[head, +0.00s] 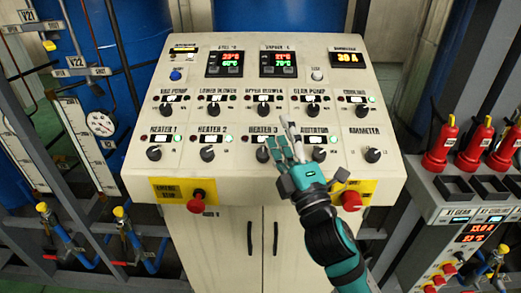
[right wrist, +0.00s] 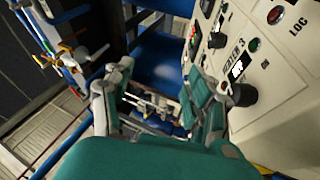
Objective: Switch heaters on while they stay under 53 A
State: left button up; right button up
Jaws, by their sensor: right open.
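The control panel (head: 230,190) has a row of black knobs: heater 1 (head: 153,153), heater 2 (head: 208,153) and heater 3 (head: 262,154). Lamps beside heater 1 and heater 2 look green. My gripper partly covers the heater 3 area in the head view. The ammeter display (head: 348,59) shows about 39 A. My right gripper (head: 282,136) is open and empty, over the panel by the heater 3 knob. In the right wrist view, the heater 3 knob (right wrist: 242,95) sits just right of the fingers, not between them. My left gripper is not in view.
The agitator knob (head: 318,155) and ammeter knob (head: 373,155) lie right of heater 3. Upper-row switches run above. Red emergency buttons (head: 197,201) (head: 351,201) stick out at the panel front.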

jog(key=s+a+r+n+g+y, duration=0.5)
jog(key=a+r+n+g+y, duration=0.25)
jog(key=n, duration=0.65)
jog(key=s+a+r+n+g+y, duration=0.4)
jog(key=a+r+n+g+y, duration=0.35)
jog(key=n, duration=0.75)
jog(key=s+a+f+n+g+h, duration=0.4)
jog(key=a+n+g, duration=0.4)
jog(key=n, duration=0.5)
jog(key=n+t+h, duration=0.7)
jog(key=n+h, duration=0.4)
jog(key=h, duration=0.8)
send_near(264, 153)
jog(key=p+x, duration=0.6)
jog(key=x, duration=0.3)
jog(key=shift+w+r, duration=0.1)
jog(key=shift+w+f+p, duration=0.15)
jog(key=shift+f+p, duration=0.15)
jog(key=shift+f, duration=0.1)
